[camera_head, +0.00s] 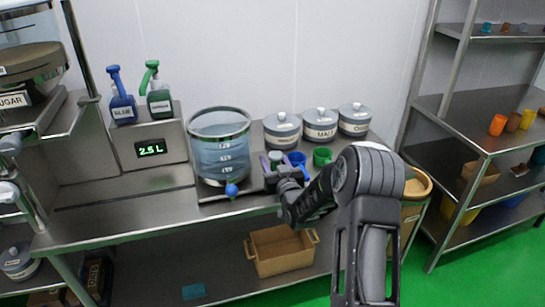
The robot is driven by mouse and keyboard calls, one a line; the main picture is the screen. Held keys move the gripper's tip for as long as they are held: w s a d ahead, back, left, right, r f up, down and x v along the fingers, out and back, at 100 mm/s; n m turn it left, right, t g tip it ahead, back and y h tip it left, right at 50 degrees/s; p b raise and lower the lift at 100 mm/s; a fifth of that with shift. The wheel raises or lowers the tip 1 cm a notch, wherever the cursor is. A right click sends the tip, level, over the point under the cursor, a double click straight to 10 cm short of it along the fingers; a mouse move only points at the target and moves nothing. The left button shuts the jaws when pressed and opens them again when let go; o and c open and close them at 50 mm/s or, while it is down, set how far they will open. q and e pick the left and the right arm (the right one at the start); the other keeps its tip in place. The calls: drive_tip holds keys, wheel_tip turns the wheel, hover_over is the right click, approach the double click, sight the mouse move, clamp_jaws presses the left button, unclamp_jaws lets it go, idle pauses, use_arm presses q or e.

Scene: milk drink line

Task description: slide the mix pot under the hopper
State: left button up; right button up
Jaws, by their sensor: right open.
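The clear graduated vessel (221,153), which I take as the mix pot, stands upright on the steel counter. It holds bluish liquid and has a blue tap (231,190) at its front. The sugar hopper (32,66) is on a raised steel stand at the far left, with a label reading SUGAR. The pot is well to the right of it, not under it. My right gripper (272,172) is open, just right of the pot at counter height. I cannot tell whether it touches the pot. My left gripper is not in view.
A display box (152,150) reading 2.5 L and blue and green pump bottles stand left of the pot. Lidded jars (320,124) stand behind my gripper, with purple, blue (296,159) and green cups (322,156) nearby. Counter (120,208) in front of the box is clear.

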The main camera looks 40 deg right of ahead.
drive_tip(key=shift+w+d, duration=0.2)
drive_tip(key=shift+w, duration=0.3)
drive_tip(key=shift+c, duration=0.2)
clamp_jaws()
idle(0.9)
